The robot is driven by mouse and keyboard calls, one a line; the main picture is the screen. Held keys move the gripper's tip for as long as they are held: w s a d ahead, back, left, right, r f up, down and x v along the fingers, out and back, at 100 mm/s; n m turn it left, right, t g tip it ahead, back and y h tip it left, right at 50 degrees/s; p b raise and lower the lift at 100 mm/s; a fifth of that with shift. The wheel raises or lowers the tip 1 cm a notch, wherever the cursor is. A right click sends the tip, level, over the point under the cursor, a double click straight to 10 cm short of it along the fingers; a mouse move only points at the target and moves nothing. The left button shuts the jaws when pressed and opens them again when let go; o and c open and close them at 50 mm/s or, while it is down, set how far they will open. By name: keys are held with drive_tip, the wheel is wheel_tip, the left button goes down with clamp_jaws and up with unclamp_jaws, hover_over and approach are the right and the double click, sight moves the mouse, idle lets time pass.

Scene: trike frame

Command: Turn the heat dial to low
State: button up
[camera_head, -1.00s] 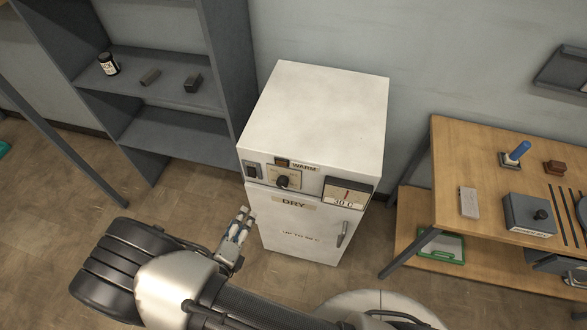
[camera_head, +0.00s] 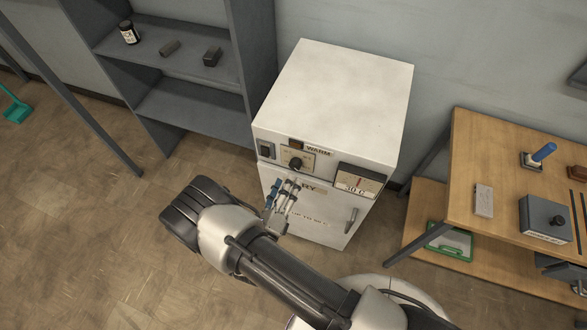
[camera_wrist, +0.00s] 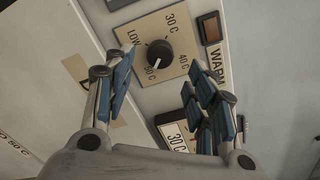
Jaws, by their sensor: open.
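The heat dial is a black round knob (camera_head: 296,163) on a tan plate on the front of a white cabinet (camera_head: 338,90). In the wrist view the dial (camera_wrist: 158,55) is ringed by LOW, 30 C, 40 C and 50 C marks. My gripper (camera_head: 287,184) is open and empty, in front of the cabinet just below the dial. In the wrist view its blue-padded fingers (camera_wrist: 163,68) stand left and right of the dial, apparently short of touching it.
A WARM lamp (camera_wrist: 210,28) sits beside the dial, a black switch (camera_head: 266,150) on its other side. A 30 C gauge (camera_head: 358,182) and a door handle (camera_head: 351,220) are lower right. A wooden table (camera_head: 480,140) stands right, a grey shelf (camera_head: 190,105) left.

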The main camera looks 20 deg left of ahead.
sight(294, 168)
drive_tip(key=w, duration=0.6)
drive_tip(key=shift+w+d+b, duration=0.2)
drive_tip(key=shift+d+b, duration=0.1)
drive_tip(key=shift+b, duration=0.05)
drive_tip(key=c, duration=1.1)
